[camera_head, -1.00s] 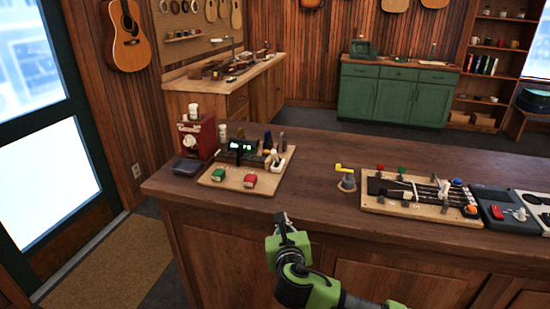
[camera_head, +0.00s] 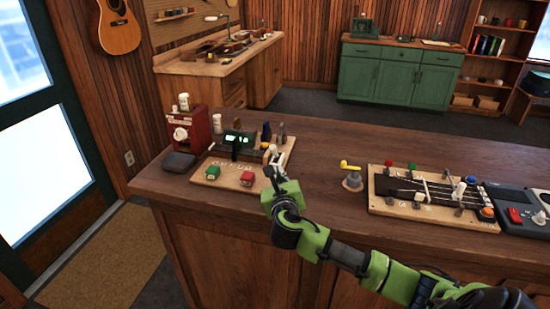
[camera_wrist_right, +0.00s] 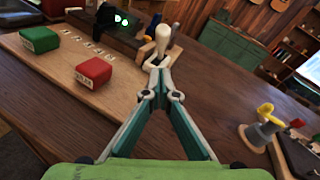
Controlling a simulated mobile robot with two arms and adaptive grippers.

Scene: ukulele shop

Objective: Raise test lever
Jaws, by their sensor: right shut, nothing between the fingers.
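A pale lever with a rounded knob (camera_wrist_right: 162,42) stands on the right part of a wooden board (camera_head: 228,184). It also shows in the head view (camera_head: 271,153), just beyond my right gripper. My right gripper (camera_head: 274,172) is at the board's right front edge. In the wrist view my right gripper (camera_wrist_right: 156,72) is shut and empty, its fingertips pointing at the lever and overlapping its lower part. I cannot tell whether they touch it. My left gripper is not in view.
The board carries a green block (camera_head: 212,172), a red block (camera_head: 247,178) and a dark device with a lit display (camera_head: 238,142). A yellow-handled crank (camera_head: 351,166) and a fretboard jig (camera_head: 430,190) stand to the right. Bare countertop (camera_head: 318,165) lies between.

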